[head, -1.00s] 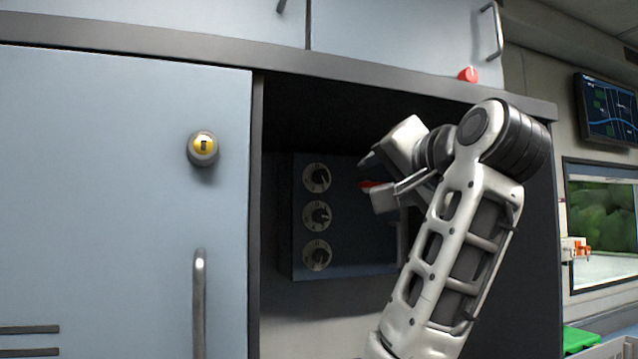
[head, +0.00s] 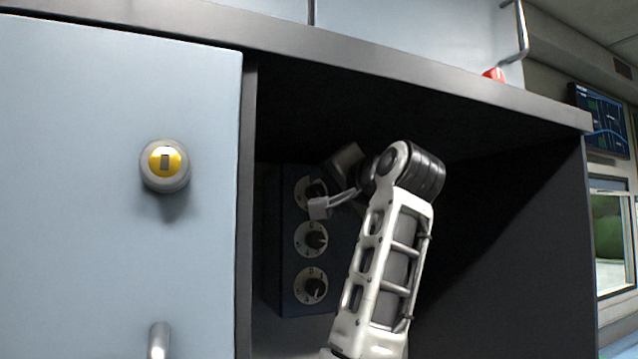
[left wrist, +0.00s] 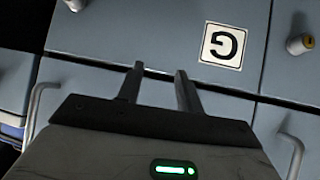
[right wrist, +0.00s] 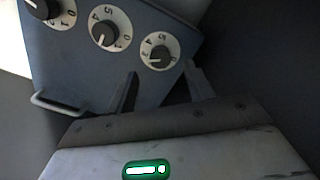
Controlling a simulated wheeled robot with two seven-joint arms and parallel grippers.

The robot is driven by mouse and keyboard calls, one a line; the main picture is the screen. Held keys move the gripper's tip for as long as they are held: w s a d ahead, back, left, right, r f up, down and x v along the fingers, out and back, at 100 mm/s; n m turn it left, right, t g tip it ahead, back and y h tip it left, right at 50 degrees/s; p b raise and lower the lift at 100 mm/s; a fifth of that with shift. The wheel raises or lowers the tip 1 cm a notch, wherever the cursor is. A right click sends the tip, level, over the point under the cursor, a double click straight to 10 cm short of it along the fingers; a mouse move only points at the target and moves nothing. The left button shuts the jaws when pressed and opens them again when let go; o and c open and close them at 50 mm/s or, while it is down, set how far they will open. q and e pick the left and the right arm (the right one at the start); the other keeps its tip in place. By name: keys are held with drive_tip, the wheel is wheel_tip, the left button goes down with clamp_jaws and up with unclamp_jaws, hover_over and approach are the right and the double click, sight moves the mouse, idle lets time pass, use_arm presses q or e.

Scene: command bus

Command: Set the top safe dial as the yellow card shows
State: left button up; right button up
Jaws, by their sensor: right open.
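The dark safe (head: 273,245) stands in the open recess with a column of three dials. The top safe dial (head: 301,186) is partly covered by my right gripper (head: 319,198). The right wrist view shows the top dial (right wrist: 158,52) with a black knob and printed digits, just ahead of the gap between the open fingers (right wrist: 161,72). I cannot tell whether they touch the knob. The fingers hold nothing. My left gripper (left wrist: 160,72) is open and empty, facing blue-grey cabinet fronts. I see no yellow card in these views.
The middle dial (head: 311,239) and bottom dial (head: 311,286) sit below. A safe handle (right wrist: 60,103) juts out nearby. The recess's top edge (head: 400,70) and the left door with a yellow-faced lock (head: 165,160) bound the opening. The recess is empty at right.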

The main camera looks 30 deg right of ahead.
sight(317, 193)
drive_tip(key=w, duration=0.2)
drive_tip(key=w+p, duration=0.1)
drive_tip(key=w, duration=0.2)
drive_tip(key=shift+w+d+p, duration=0.2)
drive_tip(key=shift+w+p, duration=0.1)
drive_tip(key=c, duration=1)
